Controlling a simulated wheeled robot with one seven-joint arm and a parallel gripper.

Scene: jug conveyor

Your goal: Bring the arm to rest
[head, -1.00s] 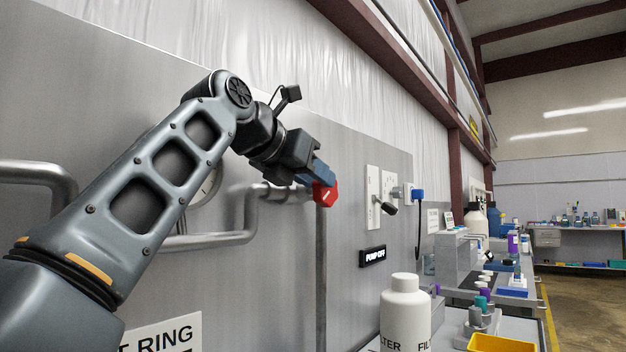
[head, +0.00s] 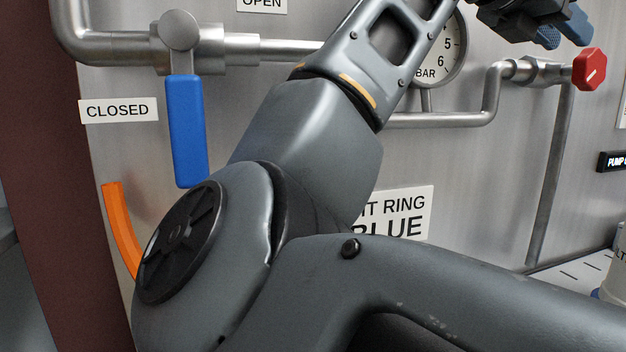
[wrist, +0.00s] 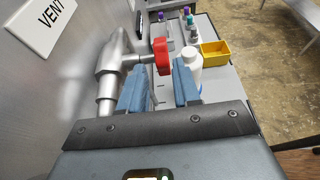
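My gripper (head: 562,30) is at the top right of the head view, with blue fingers, just above and left of a red valve knob (head: 590,69). A small gap shows between them there. In the wrist view my gripper (wrist: 159,72) has its two blue fingers apart with nothing held between them. The red knob (wrist: 161,56) shows just beyond the fingertips, on a grey pipe fitting. My arm is raised and bent across the panel.
A blue lever (head: 187,130) hangs down beside a CLOSED label (head: 118,110). A pressure gauge (head: 445,50) sits behind my arm. A white bottle (wrist: 190,62) and a yellow bin (wrist: 215,50) stand past the knob. The floor at right is clear.

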